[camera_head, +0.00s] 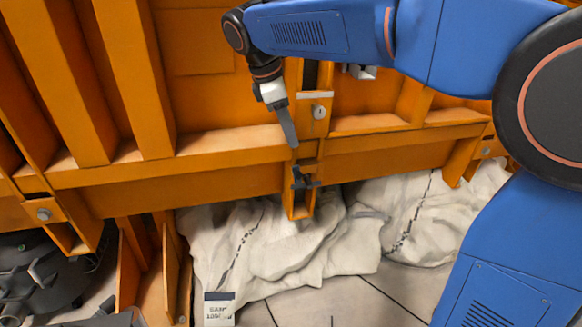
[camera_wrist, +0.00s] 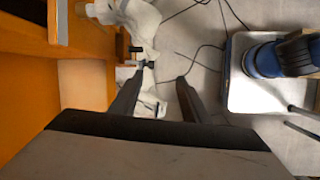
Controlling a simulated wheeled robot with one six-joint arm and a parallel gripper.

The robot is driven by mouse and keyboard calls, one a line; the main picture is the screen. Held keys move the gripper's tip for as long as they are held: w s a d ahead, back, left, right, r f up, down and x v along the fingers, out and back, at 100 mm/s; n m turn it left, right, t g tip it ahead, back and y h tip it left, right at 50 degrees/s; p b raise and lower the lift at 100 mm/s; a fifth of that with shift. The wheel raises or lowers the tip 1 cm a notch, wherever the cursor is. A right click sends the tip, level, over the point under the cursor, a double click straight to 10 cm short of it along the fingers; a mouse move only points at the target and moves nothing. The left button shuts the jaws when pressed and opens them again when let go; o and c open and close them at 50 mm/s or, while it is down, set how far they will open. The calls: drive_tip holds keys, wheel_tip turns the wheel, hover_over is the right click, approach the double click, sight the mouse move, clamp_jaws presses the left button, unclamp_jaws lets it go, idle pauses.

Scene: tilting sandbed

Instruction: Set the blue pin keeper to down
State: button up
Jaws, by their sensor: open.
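A small dark fitting (camera_head: 303,178), which looks nearly black rather than clearly blue, sits on a narrow orange bracket below the beam; it seems to be the pin keeper. A small dark part (camera_wrist: 146,63) near the left fingertip in the wrist view seems to be the same fitting. Whether it is set up or down I cannot tell. My gripper (camera_head: 291,136) points down just above it in the head view. In the wrist view my gripper (camera_wrist: 160,77) has its two fingers apart, with nothing held between them. Contact with the fitting cannot be made out.
An orange ribbed frame (camera_head: 230,180) fills the back, with a round bolt (camera_head: 319,112) close to my gripper. White sacks (camera_head: 270,245) lie below it. Dark machinery (camera_head: 45,275) stands at lower left. Dark cables (camera_wrist: 200,50) cross the grey floor.

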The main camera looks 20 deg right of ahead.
drive_tip(key=w+a+n, duration=0.1)
drive_tip(key=w+a, duration=0.1)
drive_tip(key=w, duration=0.1)
approach(298, 172)
drive_tip(key=shift+h, duration=0.3)
drive_tip(key=x, duration=0.8)
drive_tip(key=shift+w+a+f, duration=0.1)
drive_tip(key=shift+w+f, duration=0.05)
drive_tip(key=shift+f, duration=0.15)
clamp_jaws()
